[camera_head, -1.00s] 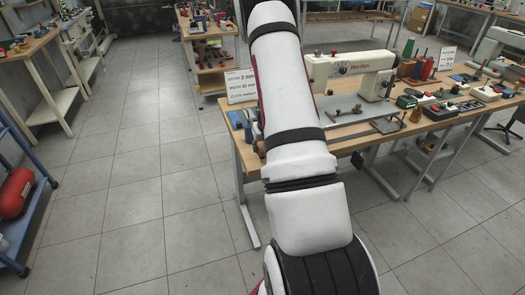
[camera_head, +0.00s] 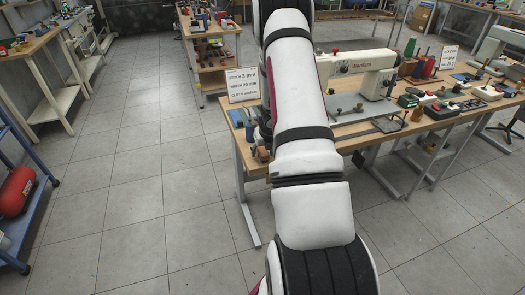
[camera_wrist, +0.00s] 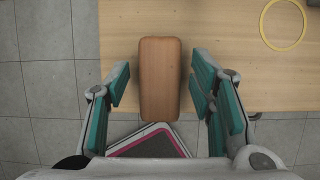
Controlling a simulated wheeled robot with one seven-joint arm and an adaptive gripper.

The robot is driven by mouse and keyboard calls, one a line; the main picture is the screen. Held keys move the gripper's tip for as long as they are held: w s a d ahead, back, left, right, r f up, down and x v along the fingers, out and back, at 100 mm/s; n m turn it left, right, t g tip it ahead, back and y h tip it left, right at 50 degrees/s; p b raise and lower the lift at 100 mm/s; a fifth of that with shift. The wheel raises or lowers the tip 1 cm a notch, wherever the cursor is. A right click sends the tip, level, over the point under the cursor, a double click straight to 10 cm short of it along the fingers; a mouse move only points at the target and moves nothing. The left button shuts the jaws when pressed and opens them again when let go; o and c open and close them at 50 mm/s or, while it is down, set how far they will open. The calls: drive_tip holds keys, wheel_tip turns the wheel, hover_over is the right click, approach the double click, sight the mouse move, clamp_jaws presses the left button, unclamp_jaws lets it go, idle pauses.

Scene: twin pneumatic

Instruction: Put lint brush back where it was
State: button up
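A brown, wood-coloured block with rounded corners, which looks like the lint brush (camera_wrist: 160,80), lies lengthwise between the fingers in the wrist view. Its near end reaches slightly past the table's front edge in that view. My gripper (camera_wrist: 160,95) is open, with one teal-padded finger on each side of the block and a visible gap on both sides. I cannot tell how far above the block the fingers are. In the head view my arm hides the gripper and part of the table's left end.
The wooden table (camera_head: 342,143) carries a sewing machine (camera_head: 357,75), a sign (camera_head: 242,84) at its left end, and several small tools and spools on the right. A yellow ring (camera_wrist: 264,27) lies on the tabletop right of the gripper. The floor to the left is open.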

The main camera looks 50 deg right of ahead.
drive_tip(key=p+v, duration=0.1)
drive_tip(key=v, duration=1.1)
drive_tip(key=w+a+r+n+t+y, duration=0.1)
drive_tip(key=a+r+n+y, duration=0.1)
drive_tip(key=a+r+n, duration=0.95)
drive_tip(key=w+a+r+n+t+y, duration=0.1)
drive_tip(key=a+r+n+y, duration=0.1)
drive_tip(key=a+r+n, duration=0.95)
drive_tip(key=s+a+r+n, duration=0.3)
drive_tip(key=s+a+n, duration=0.35)
drive_tip(key=a, duration=0.55)
drive_tip(key=s+a+r+n+h, duration=0.1)
drive_tip(key=s+a+n, duration=0.1)
drive_tip(key=s+n, duration=0.4)
drive_tip(key=s+a+r+n, duration=0.1)
drive_tip(key=s+a+n, duration=0.1)
drive_tip(key=s+n, duration=0.5)
drive_tip(key=shift+s+g+h, duration=0.3)
drive_tip(key=shift+h, duration=0.1)
drive_tip(key=shift+d, duration=0.15)
